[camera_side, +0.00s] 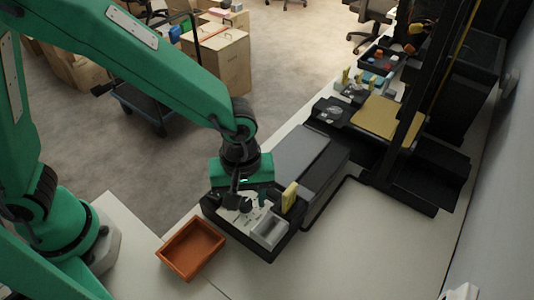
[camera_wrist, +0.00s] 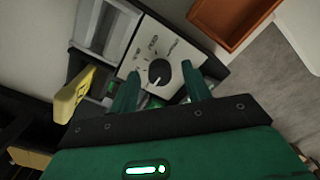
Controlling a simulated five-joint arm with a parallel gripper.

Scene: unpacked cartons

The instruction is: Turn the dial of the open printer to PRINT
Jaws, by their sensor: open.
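The dial (camera_wrist: 159,71) is a round black knob on the printer's white panel (camera_wrist: 143,52), with small printed labels around its upper side that I cannot read for certain. A pale mark shows on the knob's lower left. My gripper (camera_wrist: 162,84) is open, its two green fingers apart on either side of the knob in the wrist view; I cannot tell whether they touch it. In the side view my gripper (camera_side: 240,194) is low over the panel of the open printer (camera_side: 285,238) and hides the dial.
A grey bin (camera_side: 269,232) and a yellow tab (camera_side: 289,196) sit on the printer beside the panel. An empty orange tray (camera_side: 190,248) stands to its left. A dark grey flat-topped unit (camera_side: 302,158) lies behind. The bench is clear at the front right.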

